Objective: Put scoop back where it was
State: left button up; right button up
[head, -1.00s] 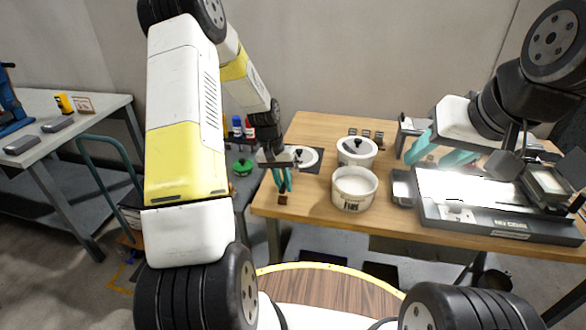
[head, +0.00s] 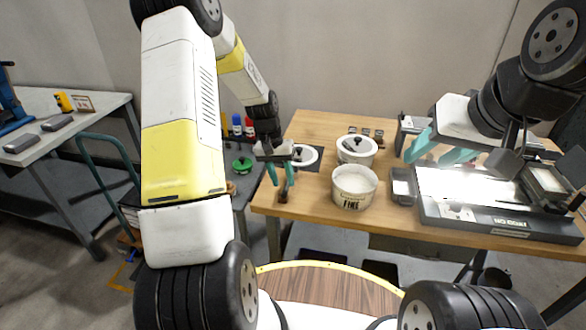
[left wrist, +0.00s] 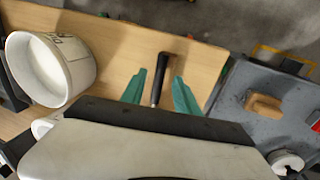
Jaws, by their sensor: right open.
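What looks like the scoop, a dark handle with a brown end (left wrist: 157,84), lies at the table's front left corner in the left wrist view. In the head view only a small brown part (head: 283,197) shows below the fingers. My left gripper (head: 281,181) is open over it. In the left wrist view its teal fingers (left wrist: 159,92) stand either side of the handle, with gaps. The scoop's bowl end is hidden or unclear. My right gripper (head: 440,152) is open and empty above the lit device.
An open white tub marked FINE (head: 354,188) stands right of my left gripper, and also shows in the left wrist view (left wrist: 50,70). A lit device (head: 470,187) fills the table's right.

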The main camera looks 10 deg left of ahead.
pick_arm(q)
jog(key=v, duration=1.1)
jog(key=s+d+r+t, duration=0.3)
jog(key=s+r, duration=0.8)
jog(key=r, duration=0.3)
jog(key=s+d+r+t, duration=0.1)
jog(key=s+r, duration=0.1)
jog(key=s, duration=0.4)
jog(key=s+d+r+t, duration=0.1)
jog(key=s+r+t, duration=0.1)
jog(key=s, duration=0.5)
jog(key=shift+s+r, duration=0.25)
jog(key=shift+r, duration=0.05)
